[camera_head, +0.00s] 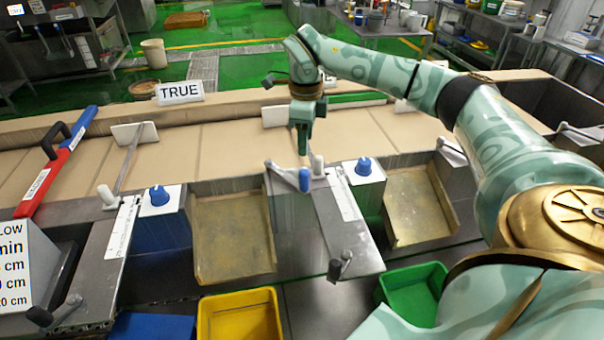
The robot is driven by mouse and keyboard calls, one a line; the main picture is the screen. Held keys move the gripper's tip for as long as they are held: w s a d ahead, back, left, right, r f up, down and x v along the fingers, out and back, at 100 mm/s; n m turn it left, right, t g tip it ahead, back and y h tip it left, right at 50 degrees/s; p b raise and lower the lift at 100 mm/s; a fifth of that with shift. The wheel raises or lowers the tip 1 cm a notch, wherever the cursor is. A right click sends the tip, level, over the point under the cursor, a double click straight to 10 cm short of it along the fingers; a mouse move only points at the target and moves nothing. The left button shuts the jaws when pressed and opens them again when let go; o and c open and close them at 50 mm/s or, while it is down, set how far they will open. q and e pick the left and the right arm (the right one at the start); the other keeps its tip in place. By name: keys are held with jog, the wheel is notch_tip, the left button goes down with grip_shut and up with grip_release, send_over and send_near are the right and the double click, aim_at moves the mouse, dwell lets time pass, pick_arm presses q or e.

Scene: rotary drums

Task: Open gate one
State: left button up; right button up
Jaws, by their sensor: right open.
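My right gripper (303,146) is open and points down just above the middle gate's lever. A blue handle (305,180) and a pale post (317,165) stand right below its fingertips. I cannot tell whether they touch. The middle gate's white plate (276,115) is partly hidden behind the gripper. On the left, another gate has a white plate (134,134) over the belt, joined by a grey rod to a white knob (106,194). No gate number is readable, so I cannot tell which is gate one. My left gripper is out of view.
A tan conveyor belt (237,146) runs across. Blue dials (159,195) (364,166) sit on boxes beside metal chutes (233,236) (417,205). Yellow (240,318), green (413,290) and blue (150,326) bins stand below. A TRUE sign (180,92) and a red-blue bar (56,158) lie left.

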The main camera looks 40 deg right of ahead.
aim_at(304, 171)
notch_tip(304, 171, down, 12)
jog(key=shift+w+r+b, duration=0.1)
jog(key=shift+r+b, duration=0.15)
jog(key=shift+b, duration=0.4)
jog(key=shift+f, duration=0.5)
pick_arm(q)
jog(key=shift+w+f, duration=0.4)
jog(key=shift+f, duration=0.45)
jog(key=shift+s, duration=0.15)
pick_arm(e)
grip_shut()
